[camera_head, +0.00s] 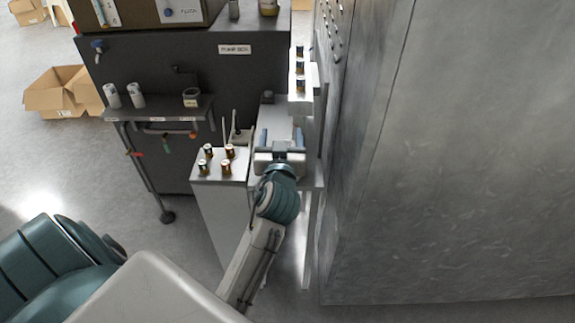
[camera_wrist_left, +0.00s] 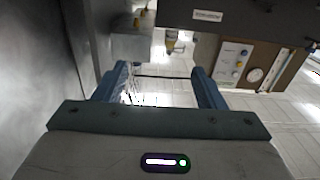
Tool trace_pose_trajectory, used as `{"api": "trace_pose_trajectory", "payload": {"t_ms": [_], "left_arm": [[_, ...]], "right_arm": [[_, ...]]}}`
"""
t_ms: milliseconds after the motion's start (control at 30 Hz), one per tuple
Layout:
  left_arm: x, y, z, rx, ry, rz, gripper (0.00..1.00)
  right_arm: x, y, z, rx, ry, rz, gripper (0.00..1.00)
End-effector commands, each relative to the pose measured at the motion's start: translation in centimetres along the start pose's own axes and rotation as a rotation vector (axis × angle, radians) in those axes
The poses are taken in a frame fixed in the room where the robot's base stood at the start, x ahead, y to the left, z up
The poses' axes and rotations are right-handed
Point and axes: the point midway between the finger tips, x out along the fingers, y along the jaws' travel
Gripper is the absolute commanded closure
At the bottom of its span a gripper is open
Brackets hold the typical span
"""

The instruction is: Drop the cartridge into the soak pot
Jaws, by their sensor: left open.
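My left gripper (camera_head: 281,137) reaches over the pale bench beside the grey wall, its two blue fingers apart. The left wrist view shows the same open fingers (camera_wrist_left: 160,72) with nothing held between them. Several small brown and metal cartridge-like cylinders (camera_head: 226,167) stand on the white stand (camera_head: 215,178), left of the gripper. More similar cylinders (camera_head: 300,85) stand in a row on a raised white ledge beyond it. No vessel can be clearly identified as the soak pot; a small jar (camera_head: 191,97) sits on the dark side shelf. My right gripper is not in view.
A tall grey metal wall (camera_head: 440,150) rises close to the right of the gripper. A dark cabinet (camera_head: 150,60) labelled pump box stands behind. Two pale cylinders (camera_head: 137,95) stand on its shelf. Cardboard boxes (camera_head: 62,92) lie on the floor at left.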

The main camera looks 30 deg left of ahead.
Motion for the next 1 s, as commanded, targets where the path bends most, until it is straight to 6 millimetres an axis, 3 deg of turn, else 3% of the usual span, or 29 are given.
{"api": "trace_pose_trajectory", "payload": {"t_ms": [100,300,800,900,1000], "left_arm": [[-1.7,0.0,0.2,-0.004,-0.002,0.000,0.36],[-3.0,0.0,0.0,0.000,0.000,0.000,0.36],[-3.2,0.0,0.0,0.002,-0.002,0.000,0.36],[-3.6,-0.4,1.1,0.014,-0.039,0.003,0.36],[-4.7,-1.4,3.9,0.046,-0.146,0.015,0.36]], "right_arm": [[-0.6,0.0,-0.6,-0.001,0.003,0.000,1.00],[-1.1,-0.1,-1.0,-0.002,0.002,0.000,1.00],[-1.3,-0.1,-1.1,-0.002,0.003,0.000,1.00],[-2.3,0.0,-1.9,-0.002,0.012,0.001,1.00],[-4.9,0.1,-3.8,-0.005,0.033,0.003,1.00]]}}
